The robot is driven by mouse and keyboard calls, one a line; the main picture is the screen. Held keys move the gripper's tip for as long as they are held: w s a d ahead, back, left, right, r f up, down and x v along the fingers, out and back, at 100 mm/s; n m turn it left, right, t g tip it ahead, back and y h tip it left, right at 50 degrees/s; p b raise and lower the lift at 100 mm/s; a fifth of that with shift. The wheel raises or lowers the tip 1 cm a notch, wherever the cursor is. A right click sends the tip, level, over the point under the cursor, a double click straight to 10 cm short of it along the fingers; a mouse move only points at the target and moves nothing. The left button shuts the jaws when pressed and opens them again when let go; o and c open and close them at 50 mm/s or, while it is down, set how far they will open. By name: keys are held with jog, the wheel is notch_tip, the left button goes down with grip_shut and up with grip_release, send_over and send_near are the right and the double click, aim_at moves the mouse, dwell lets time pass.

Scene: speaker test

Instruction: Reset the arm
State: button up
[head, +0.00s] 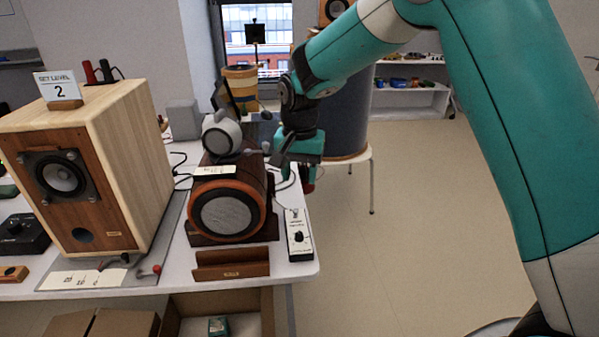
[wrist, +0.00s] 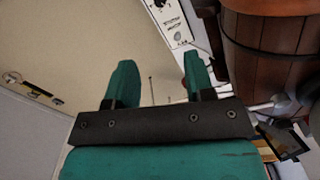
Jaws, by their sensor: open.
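My gripper (head: 297,170) is at the right edge of the table, just right of the round wooden speaker (head: 229,215). In the wrist view my gripper (wrist: 158,78) shows two teal fingers spread apart, with nothing between them. My teal and white arm reaches in from the upper right of the head view. A white control box with a black knob (head: 299,236) lies on the table below my gripper. It also shows at the top of the wrist view, ahead of the fingers. The wooden side of the round speaker shows at the right of the wrist view.
A large boxy speaker (head: 140,160) with a "SET LEVEL 2" card (head: 58,86) stands at the left. A small wooden holder (head: 232,263) sits at the table's front edge. Open floor (head: 410,220) lies right of the table. A large dark cylinder (head: 343,115) stands behind my gripper.

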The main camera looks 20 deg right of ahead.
jog(key=s+a+r+n+y+p, duration=0.1)
jog(key=s+r+n, duration=0.3)
jog(key=s, duration=0.6)
jog(key=s+a+r+n+y+p, duration=0.1)
jog(key=s+r+n, duration=0.3)
jog(key=s, duration=0.6)
jog(key=s+a+r+n+y+p, duration=0.1)
jog(key=s+r+n, duration=0.3)
jog(key=s, duration=0.6)
jog(key=shift+s+a+r+n+y, duration=0.2)
jog(key=shift+a+n+y, duration=0.4)
jog(key=shift+a, duration=0.25)
